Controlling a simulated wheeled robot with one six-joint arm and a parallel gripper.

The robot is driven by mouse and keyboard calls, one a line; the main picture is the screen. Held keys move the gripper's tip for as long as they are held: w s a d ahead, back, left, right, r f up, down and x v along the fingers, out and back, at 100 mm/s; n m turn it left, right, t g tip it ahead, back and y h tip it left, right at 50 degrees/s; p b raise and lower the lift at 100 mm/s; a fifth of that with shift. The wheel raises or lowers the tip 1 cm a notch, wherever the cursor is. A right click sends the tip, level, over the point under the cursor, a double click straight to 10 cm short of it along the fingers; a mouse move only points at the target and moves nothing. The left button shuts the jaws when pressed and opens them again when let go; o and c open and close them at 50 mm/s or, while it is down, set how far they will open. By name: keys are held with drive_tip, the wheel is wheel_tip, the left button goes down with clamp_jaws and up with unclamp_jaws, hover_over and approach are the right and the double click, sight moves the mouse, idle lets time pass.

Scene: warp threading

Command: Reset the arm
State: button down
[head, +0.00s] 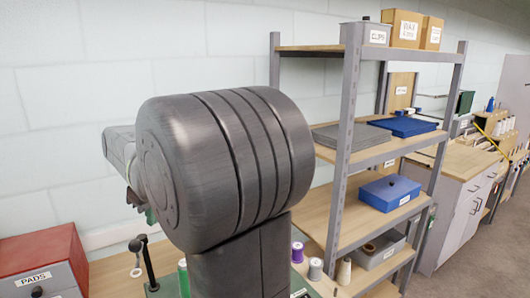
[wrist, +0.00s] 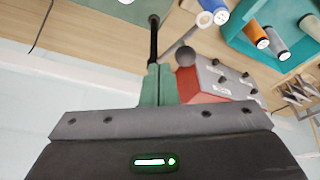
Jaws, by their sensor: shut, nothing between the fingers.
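My gripper (wrist: 157,72) shows in the wrist view as two green fingers side by side, closed together with nothing between them. Behind them are the grey mounting plate and a dark housing with a green light. In the head view my large dark arm joint fills the middle and hides most of the gripper; only small dark and green parts show at its left edge. A black post (wrist: 153,38) with a round top appears just beyond the fingers in the wrist view; I cannot tell the gap between them.
A red and grey PADS cabinet (head: 45,262) stands at lower left; its red body (wrist: 200,82) shows in the wrist view. A teal tray (wrist: 243,44) holds spools. A grey metal shelf (head: 347,130) with boxes stands right of my arm. Open floor (head: 490,262) lies at far right.

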wheel_tip(320, 180, down, 7)
drive_tip(key=b, duration=0.5)
drive_tip(key=shift+b, duration=0.3)
drive_tip(key=shift+a, duration=0.1)
